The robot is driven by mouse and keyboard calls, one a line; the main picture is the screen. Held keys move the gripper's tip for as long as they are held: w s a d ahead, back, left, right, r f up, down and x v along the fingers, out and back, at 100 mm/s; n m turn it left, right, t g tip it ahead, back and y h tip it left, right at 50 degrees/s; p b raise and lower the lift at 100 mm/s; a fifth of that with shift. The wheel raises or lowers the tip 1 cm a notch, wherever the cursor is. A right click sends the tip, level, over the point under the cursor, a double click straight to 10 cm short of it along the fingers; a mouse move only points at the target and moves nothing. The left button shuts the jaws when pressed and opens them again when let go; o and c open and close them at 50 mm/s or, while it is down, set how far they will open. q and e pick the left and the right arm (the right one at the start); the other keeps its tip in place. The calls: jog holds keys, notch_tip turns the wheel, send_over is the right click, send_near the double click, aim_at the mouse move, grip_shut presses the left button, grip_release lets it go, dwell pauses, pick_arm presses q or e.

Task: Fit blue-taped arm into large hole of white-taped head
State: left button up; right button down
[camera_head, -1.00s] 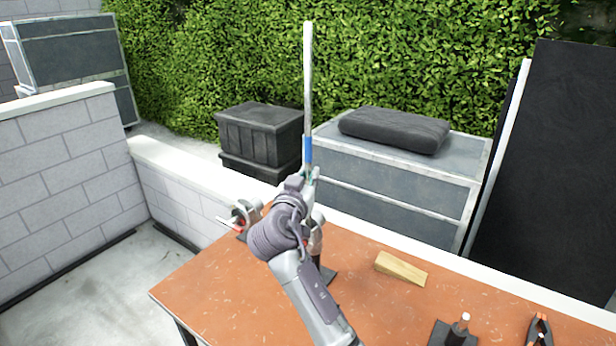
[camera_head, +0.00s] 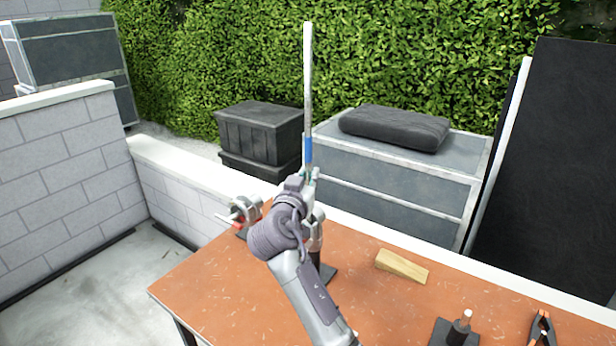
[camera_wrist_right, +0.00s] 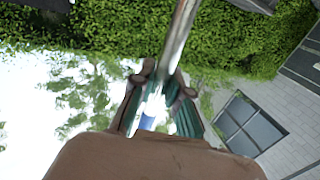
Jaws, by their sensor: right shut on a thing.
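The blue-taped arm is a long pale metal rod (camera_head: 308,80) standing almost upright, with a blue band (camera_head: 308,149) near its lower end. My right gripper (camera_head: 309,181) is shut on it below the band. In the right wrist view the rod (camera_wrist_right: 179,35) runs up from between the fingers (camera_wrist_right: 158,90). A grey metal clamp head (camera_head: 240,214) with a red mark stands on the table left of my wrist. Another metal head (camera_head: 317,232) stands just behind my wrist, partly hidden; no white tape can be made out. The rod's lower end is hidden. My left gripper is out of view.
The orange-brown table (camera_head: 220,290) is clear at front left. A wooden wedge (camera_head: 402,266), a black-based post (camera_head: 458,330) and a black-and-orange clamp (camera_head: 542,328) lie to the right. A low white wall (camera_head: 190,178) runs behind.

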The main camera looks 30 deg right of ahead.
jog(key=shift+f+b, duration=0.25)
jog(key=shift+b, duration=0.05)
jog(key=c, duration=1.1)
grip_release()
jog(key=shift+f, duration=0.1)
jog(key=v, duration=1.2)
jog(key=shift+s, duration=0.1)
